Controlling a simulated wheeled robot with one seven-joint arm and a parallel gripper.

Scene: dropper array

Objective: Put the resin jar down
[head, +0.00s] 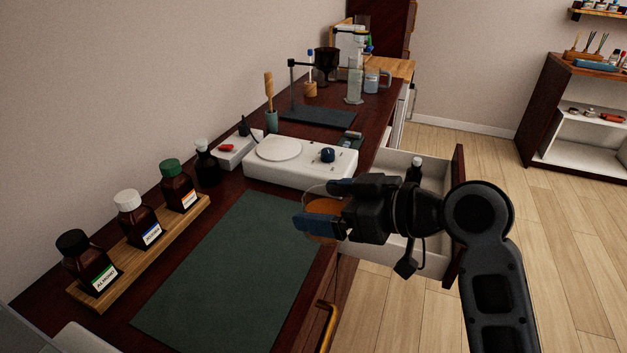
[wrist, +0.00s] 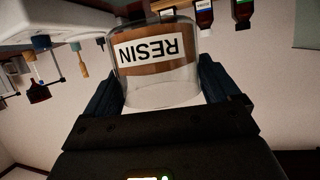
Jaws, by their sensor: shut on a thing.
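The resin jar is a clear glass jar with a white label reading RESIN and amber-brown contents. In the wrist view the jar (wrist: 160,55) sits between the two fingers, and its label appears upside down. In the head view the jar (head: 322,208) shows as an amber patch, mostly hidden behind my gripper. My gripper (head: 318,203) is shut on the jar and holds it near the right edge of the dark counter, beside the green mat (head: 225,270). The fingers also show on both sides of the jar in the wrist view (wrist: 165,90).
A wooden rack (head: 150,250) with several labelled bottles stands left of the mat. A white stirrer plate (head: 300,165) is behind it. The mat is clear.

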